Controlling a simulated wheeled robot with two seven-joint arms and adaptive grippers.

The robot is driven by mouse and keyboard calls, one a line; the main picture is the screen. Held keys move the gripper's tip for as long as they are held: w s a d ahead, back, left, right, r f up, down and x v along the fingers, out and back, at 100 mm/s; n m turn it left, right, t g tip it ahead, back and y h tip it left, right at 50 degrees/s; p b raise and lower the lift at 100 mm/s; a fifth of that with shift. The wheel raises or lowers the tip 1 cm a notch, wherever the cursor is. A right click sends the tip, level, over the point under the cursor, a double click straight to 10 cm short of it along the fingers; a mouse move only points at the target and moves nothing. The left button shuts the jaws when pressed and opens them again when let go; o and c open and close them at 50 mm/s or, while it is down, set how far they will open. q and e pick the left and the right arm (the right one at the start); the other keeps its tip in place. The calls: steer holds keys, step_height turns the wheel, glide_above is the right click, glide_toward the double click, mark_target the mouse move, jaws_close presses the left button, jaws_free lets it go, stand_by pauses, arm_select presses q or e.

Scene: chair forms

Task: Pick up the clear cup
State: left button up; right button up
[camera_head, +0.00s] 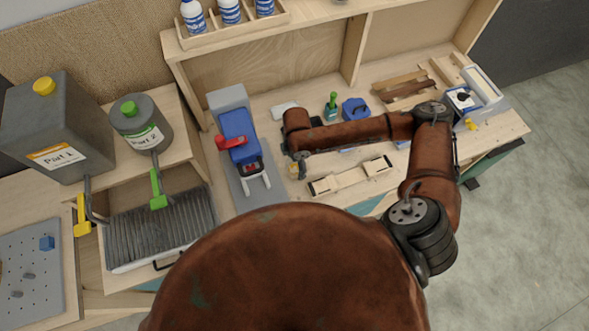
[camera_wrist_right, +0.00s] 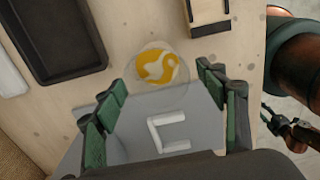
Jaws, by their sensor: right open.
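The clear cup (camera_wrist_right: 178,58) has yellow contents and stands on the wooden bench in the right wrist view, seen from above. It is just ahead of my right gripper (camera_wrist_right: 166,88), around the gap between the fingertips. The green-padded fingers are open, one on each side. I cannot tell if either touches the cup. In the head view the right gripper (camera_head: 297,160) points down at the bench. A small yellowish patch by it may be the cup, mostly hidden. My left gripper cannot be made out.
A blue and grey clamp machine (camera_head: 238,128) is left of the gripper; its grey base (camera_wrist_right: 200,125) is under the fingers. A wooden form (camera_head: 350,176) lies to the right. A black tray (camera_wrist_right: 57,75) is near the cup. Two chemical containers (camera_head: 57,125) (camera_head: 141,122) stand left.

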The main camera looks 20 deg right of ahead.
mark_target(296, 171)
steer(key=f, duration=0.4)
steer(key=f+p, duration=0.1)
steer(key=f, duration=0.1)
steer(key=shift+w, duration=0.3)
steer(key=shift+f, duration=0.45)
steer(key=shift+s+f, duration=0.1)
steer(key=shift+f, duration=0.05)
steer(key=shift+c, duration=0.3)
steer(key=c, duration=0.7)
arm_select(q)
steer(key=shift+w+r, duration=0.35)
steer(key=shift+w, duration=0.3)
steer(key=shift+w+r, duration=0.35)
steer(key=shift+w, duration=0.25)
arm_select(e)
steer(key=shift+c, duration=1.3)
